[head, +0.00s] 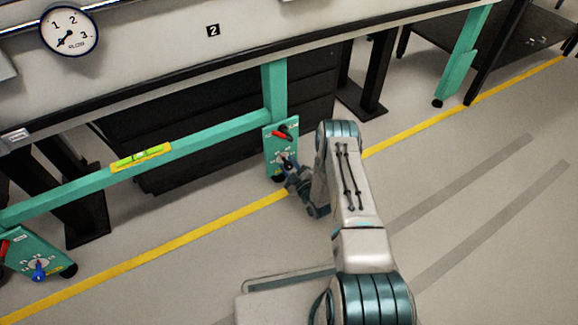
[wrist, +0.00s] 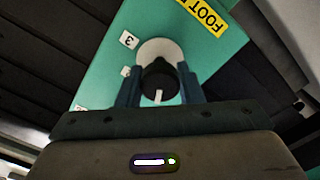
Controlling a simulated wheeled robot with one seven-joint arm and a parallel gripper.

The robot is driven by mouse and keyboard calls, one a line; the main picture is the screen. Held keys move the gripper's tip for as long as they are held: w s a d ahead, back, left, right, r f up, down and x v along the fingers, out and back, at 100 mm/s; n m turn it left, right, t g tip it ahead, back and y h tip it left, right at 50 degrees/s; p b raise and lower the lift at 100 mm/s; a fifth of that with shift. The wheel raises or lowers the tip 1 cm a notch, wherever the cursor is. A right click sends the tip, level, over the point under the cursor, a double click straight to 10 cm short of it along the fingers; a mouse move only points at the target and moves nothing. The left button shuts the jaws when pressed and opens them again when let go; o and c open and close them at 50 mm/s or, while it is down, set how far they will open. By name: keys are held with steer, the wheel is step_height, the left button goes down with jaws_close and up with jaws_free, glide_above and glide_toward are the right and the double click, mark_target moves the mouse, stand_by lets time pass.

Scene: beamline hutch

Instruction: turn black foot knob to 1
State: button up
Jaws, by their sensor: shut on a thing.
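The black foot knob (wrist: 158,78) sits on a white round dial on a green foot plate (wrist: 105,72). A white pointer mark on the knob points toward the bottom of the wrist view. My gripper (wrist: 159,88) has one finger on each side of the knob and is shut on it. A small "3" label (wrist: 128,40) shows beside the dial; another label near the left finger is partly hidden. In the head view, my gripper (head: 289,170) is at the green plate (head: 271,138) below the bench, largely covering the knob.
A blue knob (head: 39,270) is on another foot plate at lower left. A yellow level (head: 141,157) lies on the green rail. A round gauge (head: 69,31) is at upper left. Open floor lies to the right.

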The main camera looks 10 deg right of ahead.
steer(key=shift+s+d+f+n, duration=0.1)
steer(key=shift+f+n, duration=0.05)
steer(key=shift+n, duration=0.15)
steer(key=o, duration=1)
steer(key=shift+d, duration=0.1)
steer(key=shift+c, duration=0.2)
steer(key=p+v, duration=0.5)
steer(key=v, duration=0.8)
steer(key=shift+s, duration=0.35)
steer(key=shift+r, duration=0.2)
